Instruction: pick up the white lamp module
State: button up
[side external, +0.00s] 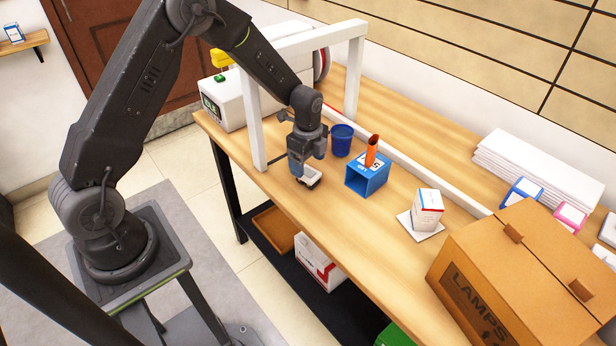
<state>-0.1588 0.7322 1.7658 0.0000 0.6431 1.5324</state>
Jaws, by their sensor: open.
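A small white object with dark parts, which looks like the white lamp module (312,179), lies on the wooden table (290,205) near its front edge. My gripper (302,175) points down right at it, with the jaws open. The fingertips partly hide the module. I cannot tell whether they touch it or whether it sits between them.
A blue cup (342,139) and a blue box (367,177) with an orange item (372,150) stand to the right. A white frame (355,75) rises around the arm. A white carton (428,208) and a brown LAMPS box (520,270) stand further right.

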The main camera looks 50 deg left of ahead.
aim_at(308, 173)
notch_tip(308, 173, down, 5)
jog(key=shift+s+d, duration=0.1)
jog(key=shift+d, duration=0.05)
jog(key=shift+c, duration=0.3)
jog(key=c, duration=0.9)
jog(key=shift+c, duration=0.2)
